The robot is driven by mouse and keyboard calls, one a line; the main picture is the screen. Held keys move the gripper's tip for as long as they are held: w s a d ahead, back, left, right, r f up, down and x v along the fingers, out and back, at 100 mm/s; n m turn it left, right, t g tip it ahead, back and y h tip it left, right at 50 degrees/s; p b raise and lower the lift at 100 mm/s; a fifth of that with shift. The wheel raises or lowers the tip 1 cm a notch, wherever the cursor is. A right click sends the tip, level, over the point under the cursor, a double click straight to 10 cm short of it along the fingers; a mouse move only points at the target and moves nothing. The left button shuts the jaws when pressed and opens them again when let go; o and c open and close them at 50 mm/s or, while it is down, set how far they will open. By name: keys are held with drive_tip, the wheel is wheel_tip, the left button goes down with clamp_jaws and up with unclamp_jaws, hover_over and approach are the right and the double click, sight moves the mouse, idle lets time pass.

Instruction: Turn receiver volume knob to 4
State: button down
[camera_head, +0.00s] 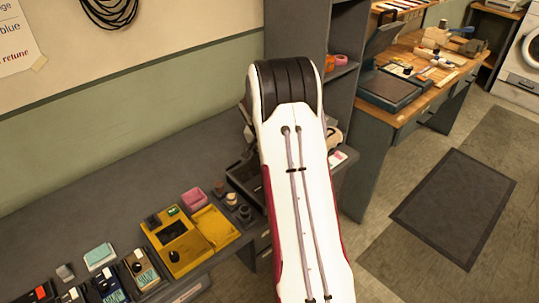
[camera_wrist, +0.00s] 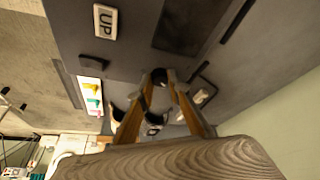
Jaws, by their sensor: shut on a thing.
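In the wrist view my gripper (camera_wrist: 160,82) has its two tan fingers closed around a small dark round knob (camera_wrist: 159,75) on a grey panel (camera_wrist: 135,52). The fingertips touch the knob's sides. I take this to be the volume knob; no scale, number or pointer on it can be read. In the head view my own white arm covers the gripper, the knob and most of whatever stands behind it.
In the head view, a yellow device (camera_head: 178,243) and several small boxes stand on the grey bench (camera_head: 90,195). A wooden workbench (camera_head: 410,112) is at the right.

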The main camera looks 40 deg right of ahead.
drive_tip(key=shift+w+a+m+g, duration=0.15)
drive_tip(key=shift+m+g, duration=0.55)
drive_tip(key=shift+m, duration=1.1)
drive_tip(key=shift+w+m+g, duration=0.2)
drive_tip(key=shift+m+g, duration=0.7)
drive_tip(key=shift+m, duration=1.2)
drive_tip(key=c, duration=1.9)
unclamp_jaws()
drive_tip(key=shift+s+n, duration=0.1)
drive_tip(key=shift+n, duration=0.2)
drive_tip(key=shift+s+n+t+h, duration=0.1)
drive_tip(key=shift+n+t+h, duration=0.2)
drive_tip(key=shift+n+t, duration=0.7)
drive_tip(key=shift+s+n+t, duration=0.15)
drive_tip(key=shift+n+t, duration=0.15)
drive_tip(key=shift+n, duration=1.7)
